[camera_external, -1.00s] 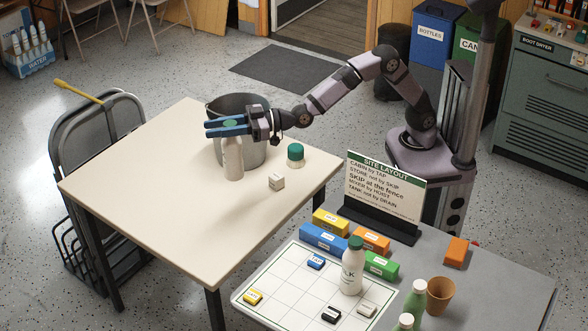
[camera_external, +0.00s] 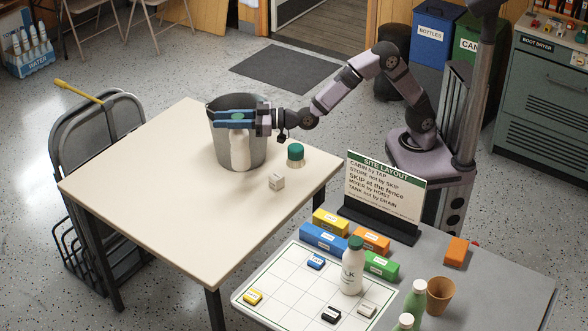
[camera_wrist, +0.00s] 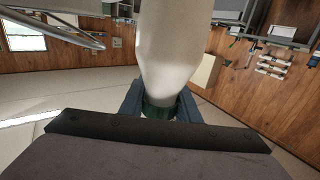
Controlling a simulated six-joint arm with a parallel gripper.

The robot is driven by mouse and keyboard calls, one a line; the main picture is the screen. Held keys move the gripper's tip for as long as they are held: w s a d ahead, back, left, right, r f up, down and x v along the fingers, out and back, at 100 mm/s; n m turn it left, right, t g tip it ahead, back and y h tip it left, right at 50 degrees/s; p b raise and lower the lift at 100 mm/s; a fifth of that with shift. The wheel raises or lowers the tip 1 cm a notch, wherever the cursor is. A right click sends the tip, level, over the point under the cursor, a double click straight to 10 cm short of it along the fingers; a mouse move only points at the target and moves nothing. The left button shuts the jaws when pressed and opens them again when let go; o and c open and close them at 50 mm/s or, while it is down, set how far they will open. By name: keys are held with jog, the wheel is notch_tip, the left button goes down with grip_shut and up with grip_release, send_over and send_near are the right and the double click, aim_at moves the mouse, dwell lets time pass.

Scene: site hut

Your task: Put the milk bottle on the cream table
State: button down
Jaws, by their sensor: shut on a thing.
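My gripper (camera_external: 232,122) is shut on the green-capped top of a white bottle (camera_external: 240,152). The bottle hangs upright over the cream table (camera_external: 150,190), in front of a grey metal bucket (camera_external: 222,150). I cannot tell whether its base touches the table. In the wrist view its pale body (camera_wrist: 172,45) rises from between the fingers (camera_wrist: 160,104), the green cap at their tips; no label shows. A second white bottle (camera_external: 352,270) with a green cap and a partly readable milk label stands on the grey table.
The grey table (camera_external: 490,290) holds a sign (camera_external: 385,185), coloured blocks, green bottles (camera_external: 417,302) and a brown cup (camera_external: 440,294).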

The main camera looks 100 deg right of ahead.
notch_tip(320, 180, down, 10)
jog(key=shift+r, duration=0.15)
dwell(0.7)
jog(key=shift+f, duration=0.2)
jog(key=c, duration=1.3)
grip_release()
jog(key=shift+c, duration=0.2)
jog(key=shift+s+r, duration=0.1)
jog(key=shift+r, duration=0.05)
jog(key=s+a+b, duration=0.1)
jog(key=s+a, duration=0.1)
jog(key=s, duration=0.9)
jog(key=shift+s, duration=0.35)
